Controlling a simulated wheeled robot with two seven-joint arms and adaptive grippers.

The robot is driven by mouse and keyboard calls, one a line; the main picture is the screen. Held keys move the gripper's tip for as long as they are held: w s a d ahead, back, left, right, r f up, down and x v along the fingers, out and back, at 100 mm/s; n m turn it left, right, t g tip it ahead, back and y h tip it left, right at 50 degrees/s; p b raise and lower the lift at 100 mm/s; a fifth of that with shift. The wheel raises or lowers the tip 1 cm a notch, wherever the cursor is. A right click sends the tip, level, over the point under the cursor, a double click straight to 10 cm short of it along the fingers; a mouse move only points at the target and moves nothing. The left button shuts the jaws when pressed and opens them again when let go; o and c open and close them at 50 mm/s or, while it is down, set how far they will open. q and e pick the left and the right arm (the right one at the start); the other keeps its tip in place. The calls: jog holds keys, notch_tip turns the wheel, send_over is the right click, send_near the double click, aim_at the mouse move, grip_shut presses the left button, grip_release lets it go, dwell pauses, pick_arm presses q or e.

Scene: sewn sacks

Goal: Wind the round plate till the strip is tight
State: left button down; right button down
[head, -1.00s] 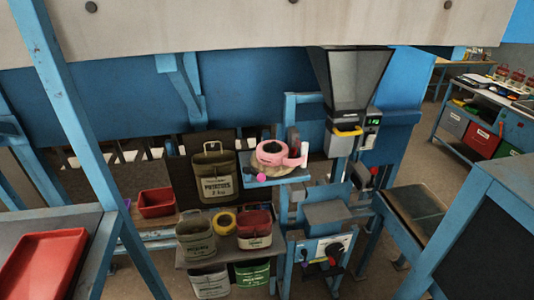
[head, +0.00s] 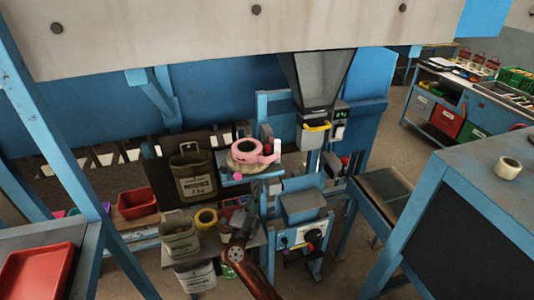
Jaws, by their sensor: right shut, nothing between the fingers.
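A pale round plate (head: 240,165) lies on a small blue shelf (head: 262,173) left of the hopper, with a pink roll (head: 245,151) on top of it. A pink strip (head: 268,156) shows at the roll's right side; I cannot tell whether it is slack or tight. A small magenta knob (head: 238,176) shows at the plate's front edge. My right gripper (head: 254,203) comes up from the bottom, shut and empty, below the shelf and apart from the plate. It partly hides a reddish sack. My left gripper is not in view.
A grey hopper (head: 314,80) stands right of the shelf. Olive sacks (head: 195,178) and a yellow ring (head: 206,218) are to the left. A panel with a black dial (head: 314,236) is below right. A blue-framed table (head: 480,180) with a tape roll (head: 508,167) is at right.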

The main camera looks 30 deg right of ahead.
aim_at(266, 160)
notch_tip(266, 160, up, 7)
jog(key=s+a+m+g+y+p, duration=0.1)
jog(key=s+m+g+y, duration=0.1)
jog(key=m+g, duration=0.25)
jog(key=shift+m, duration=0.35)
jog(key=p+x, duration=0.2)
jog(key=x, duration=0.6)
jog(key=shift+w+d+r, duration=0.1)
jog(key=shift+w+d, duration=0.2)
jog(key=w, duration=0.3)
jog(key=shift+w+d+p, duration=0.1)
jog(key=shift+d+p, duration=0.2)
jog(key=shift+d, duration=0.1)
jog(key=shift+w+d, duration=0.1)
jog(key=shift+w, duration=0.35)
jog(key=shift+w+t, duration=0.1)
jog(key=shift+t, duration=0.15)
